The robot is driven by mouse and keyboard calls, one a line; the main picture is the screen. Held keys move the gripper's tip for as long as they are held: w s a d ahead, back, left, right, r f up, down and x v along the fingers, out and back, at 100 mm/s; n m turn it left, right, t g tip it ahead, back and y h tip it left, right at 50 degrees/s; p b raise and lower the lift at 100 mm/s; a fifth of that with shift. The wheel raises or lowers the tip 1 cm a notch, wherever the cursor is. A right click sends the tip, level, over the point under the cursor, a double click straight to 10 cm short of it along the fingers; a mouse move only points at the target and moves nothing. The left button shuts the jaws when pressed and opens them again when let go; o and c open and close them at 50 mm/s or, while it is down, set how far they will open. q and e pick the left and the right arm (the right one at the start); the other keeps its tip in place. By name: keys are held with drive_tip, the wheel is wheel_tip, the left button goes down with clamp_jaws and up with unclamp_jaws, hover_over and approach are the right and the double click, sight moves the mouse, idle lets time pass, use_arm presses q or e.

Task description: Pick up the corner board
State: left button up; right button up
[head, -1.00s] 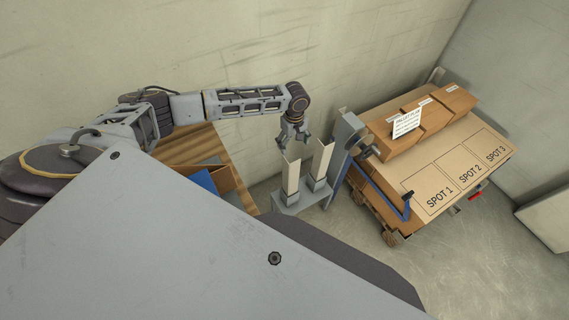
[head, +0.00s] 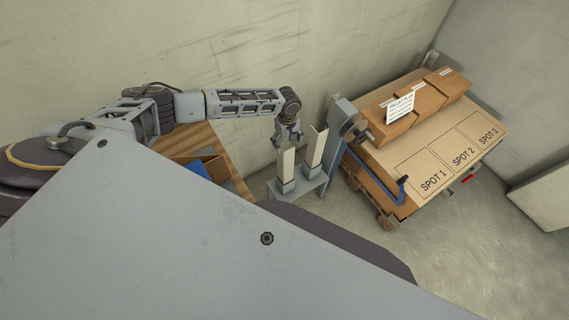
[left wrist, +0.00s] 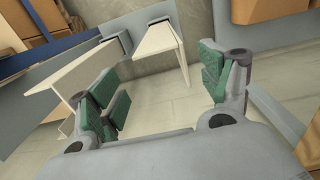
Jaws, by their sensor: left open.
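Two pale, L-shaped corner boards stand upright in a grey stand (head: 300,186). The left board (head: 288,166) is under my left gripper (head: 287,140), and the right board (head: 314,150) stands just beside it. My left gripper is open, pointing down at the top of the left board. In the left wrist view its green-padded fingers (left wrist: 165,92) are spread wide. One pale board (left wrist: 82,72) passes behind the left finger there, and another (left wrist: 162,42) reaches toward the gap. I cannot tell whether a finger touches a board. My right gripper is not in view.
A grey post (head: 345,118) stands right of the boards. Beyond it is a cart (head: 430,160) with brown boxes (head: 440,92), marked spots and a blue bar (head: 375,182). A wooden table (head: 205,140) with an open box is at left. The wall is close behind.

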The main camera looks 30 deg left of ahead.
use_arm(q)
drive_tip(key=shift+f, duration=0.75)
drive_tip(key=shift+f, duration=0.1)
drive_tip(key=shift+s+a+f, duration=0.1)
drive_tip(key=shift+a+f, duration=0.05)
drive_tip(key=shift+f, duration=2.35)
drive_tip(key=c, duration=1)
drive_tip(key=shift+r, duration=0.15)
wheel_tip(320, 180, up, 18)
